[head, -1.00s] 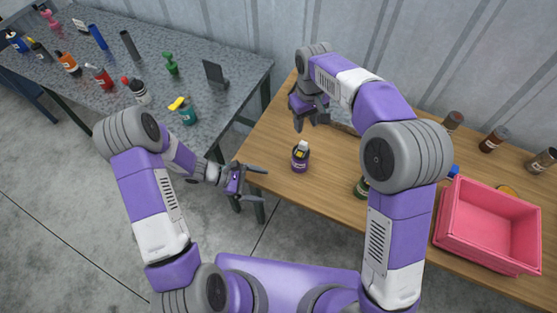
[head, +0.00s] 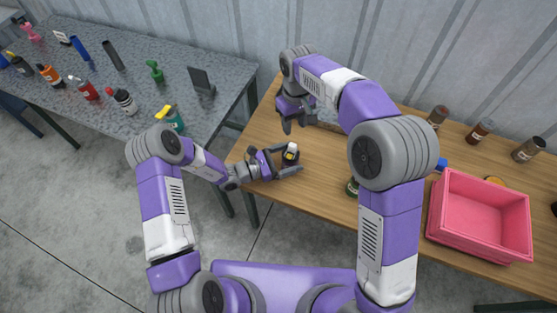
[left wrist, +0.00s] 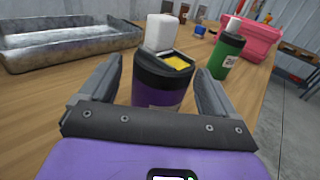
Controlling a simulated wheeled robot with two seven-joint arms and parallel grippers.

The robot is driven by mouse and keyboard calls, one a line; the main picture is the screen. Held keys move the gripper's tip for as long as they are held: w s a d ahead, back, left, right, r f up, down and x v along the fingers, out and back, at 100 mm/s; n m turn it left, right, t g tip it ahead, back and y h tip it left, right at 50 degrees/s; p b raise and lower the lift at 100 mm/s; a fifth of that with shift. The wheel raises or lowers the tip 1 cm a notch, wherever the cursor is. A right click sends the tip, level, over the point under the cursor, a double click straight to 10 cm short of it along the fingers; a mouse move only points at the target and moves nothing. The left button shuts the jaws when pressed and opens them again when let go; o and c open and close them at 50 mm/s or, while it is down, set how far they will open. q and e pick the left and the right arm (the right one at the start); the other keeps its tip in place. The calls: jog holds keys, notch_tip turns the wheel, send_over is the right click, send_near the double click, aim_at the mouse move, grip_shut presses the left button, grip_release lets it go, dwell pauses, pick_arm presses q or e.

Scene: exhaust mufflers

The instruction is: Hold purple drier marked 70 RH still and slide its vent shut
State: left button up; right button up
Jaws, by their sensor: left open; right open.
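The purple drier (head: 290,154) stands upright on the wooden table, with a black top and a white block on it. In the left wrist view, the drier (left wrist: 158,98) shows a yellow patch in an opening in its black top; no 70 RH marking is readable. My left gripper (head: 293,159) is open, low over the table, with one finger on each side of the drier. In the left wrist view gaps show between the fingers and the body. My right gripper (head: 299,126) is open and empty, above the table behind the drier.
A green container (left wrist: 226,57) stands to the right of the drier, mostly hidden by my right arm in the head view. A metal tray (left wrist: 70,42) lies behind. A pink bin (head: 480,255) and several brown bottles occupy the right. A grey table (head: 140,75) holds several bottles.

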aim_at(293, 145)
pick_arm(q)
jog(key=shift+w+d, duration=0.1)
jog(key=shift+d, duration=0.25)
jog(key=c, duration=1.1)
pick_arm(e)
jog(key=shift+o, duration=0.8)
notch_tip(293, 145, down, 10)
jog(key=m, duration=1.1)
jog(key=shift+f, duration=0.1)
